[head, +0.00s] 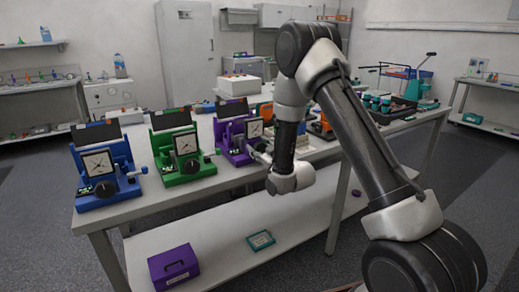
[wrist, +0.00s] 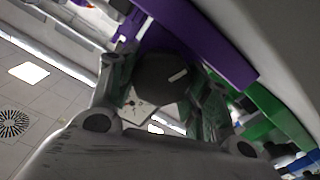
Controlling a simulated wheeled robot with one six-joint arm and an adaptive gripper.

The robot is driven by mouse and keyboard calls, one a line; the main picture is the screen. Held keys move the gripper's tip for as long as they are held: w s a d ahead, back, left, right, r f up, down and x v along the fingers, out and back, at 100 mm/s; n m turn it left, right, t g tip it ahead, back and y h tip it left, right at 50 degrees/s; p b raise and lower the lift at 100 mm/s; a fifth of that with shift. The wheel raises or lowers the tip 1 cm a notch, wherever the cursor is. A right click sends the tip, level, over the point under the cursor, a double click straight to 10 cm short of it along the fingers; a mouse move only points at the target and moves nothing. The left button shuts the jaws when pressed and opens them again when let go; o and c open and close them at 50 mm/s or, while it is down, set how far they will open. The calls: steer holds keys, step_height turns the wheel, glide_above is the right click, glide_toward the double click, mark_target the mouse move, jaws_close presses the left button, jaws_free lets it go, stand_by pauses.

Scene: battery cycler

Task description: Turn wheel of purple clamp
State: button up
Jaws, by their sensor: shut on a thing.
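The purple clamp (head: 231,132) stands on the table, right of the green and blue ones, with a square dial on its front. Its purple frame (wrist: 228,50) also crosses the top of the wrist view. Its round dark grey wheel (wrist: 163,76), with a pale line on its face, sits between the fingers of my gripper (wrist: 160,88). My gripper is shut on this wheel, one finger on each side. In the head view my gripper is at the clamp's right front, and my wrist partly hides it and the wheel.
A green clamp (head: 184,158) and a blue clamp (head: 97,178) stand to the left on the same table (head: 150,199). A purple box (head: 173,268) and a small green-framed item (head: 261,240) lie on the lower shelf. Floor is free in front.

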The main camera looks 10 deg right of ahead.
steer(key=o, duration=1)
steer(key=v, duration=0.7)
steer(key=shift+s, duration=0.2)
